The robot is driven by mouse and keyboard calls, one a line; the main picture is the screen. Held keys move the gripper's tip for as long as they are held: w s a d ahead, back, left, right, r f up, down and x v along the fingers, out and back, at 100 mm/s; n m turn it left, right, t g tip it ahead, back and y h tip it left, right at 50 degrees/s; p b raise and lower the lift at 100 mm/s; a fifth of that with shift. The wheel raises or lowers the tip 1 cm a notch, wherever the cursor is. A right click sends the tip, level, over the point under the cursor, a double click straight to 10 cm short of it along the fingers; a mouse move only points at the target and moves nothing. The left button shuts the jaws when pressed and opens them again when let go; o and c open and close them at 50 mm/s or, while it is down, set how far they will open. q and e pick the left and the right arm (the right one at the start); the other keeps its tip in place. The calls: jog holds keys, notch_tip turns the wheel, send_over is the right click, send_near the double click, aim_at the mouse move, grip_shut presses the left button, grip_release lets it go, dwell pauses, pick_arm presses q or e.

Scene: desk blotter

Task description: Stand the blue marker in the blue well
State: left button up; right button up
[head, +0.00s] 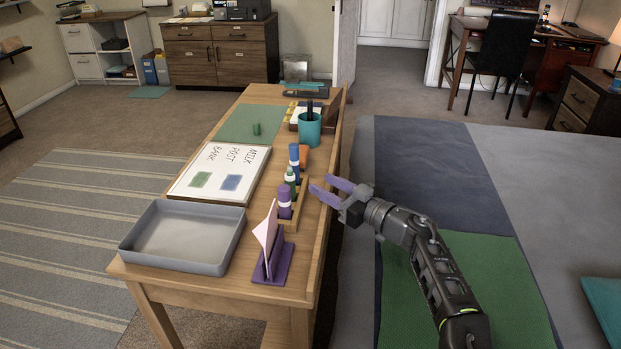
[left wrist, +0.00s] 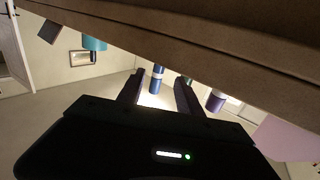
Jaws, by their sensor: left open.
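The blue marker (head: 294,155) stands upright at the far end of a row on the desk, in or against a wooden rack (head: 296,212). A green marker (head: 290,184) and a purple marker (head: 284,203) stand nearer in that row. The markers' lower ends are partly hidden, and I cannot make out a blue well. My left gripper (head: 320,183) is open and empty, over the desk's right edge and apart from the markers. In the left wrist view, the blue marker (left wrist: 157,80) appears between the open fingers, beyond them. My right gripper is not in view.
A teal cup (head: 310,128) stands behind the markers. A purple holder with a pink card (head: 266,235) stands in front. A whiteboard (head: 208,188) and a grey tray (head: 190,236) lie left. A raised wooden edge (head: 322,215) runs along the desk's right side.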

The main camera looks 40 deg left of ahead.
pick_arm(q)
jog(key=shift+s+d, duration=0.2)
jog(key=shift+d, duration=1.6)
